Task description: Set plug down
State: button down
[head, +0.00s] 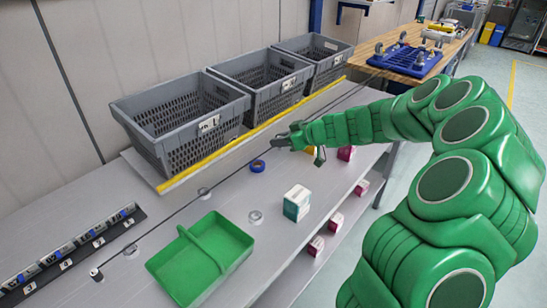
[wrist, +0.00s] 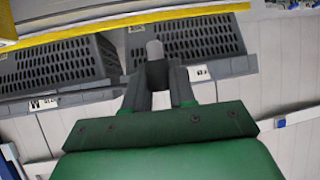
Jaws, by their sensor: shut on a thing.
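My gripper (head: 279,141) is at the end of my green arm, above the grey table in front of the yellow-edged shelf. In the wrist view its two dark fingers (wrist: 158,82) are shut on a small plug (wrist: 154,50), a light grey cylinder with a dark body, pointing away from my wrist. In the head view the plug is too small to make out clearly. A thin dark cable (head: 165,224) runs from a small pale-tipped end (head: 96,273) at lower left up past my gripper. I cannot tell whether it joins the held plug.
Several grey crates (head: 180,142) stand behind the yellow strip (head: 208,156). A green tray (head: 200,262), a blue tape roll (head: 257,166), a clear ring (head: 255,216) and a white-and-teal box (head: 297,203) are on the table. A numbered black strip (head: 70,258) lies left. Bare table shows between them.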

jog(key=shift+d+f, duration=0.1)
jog(key=shift+w+f, duration=0.15)
jog(key=shift+w, duration=0.05)
jog(key=w+f, duration=0.3)
jog(key=w, duration=0.1)
jog(key=w+f, duration=0.2)
jog(key=w, duration=0.2)
jog(key=w+a+f, duration=0.1)
jog(key=w+f, duration=0.2)
jog(key=w, duration=0.1)
jog(key=shift+w+f, duration=0.3)
jog(key=shift+w+a+f, duration=0.1)
jog(key=shift+w+f, duration=0.4)
jog(key=shift+f, duration=1.6)
jog(key=c, duration=0.9)
grip_release()
jog(key=shift+f, duration=0.15)
jog(key=shift+c, duration=0.2)
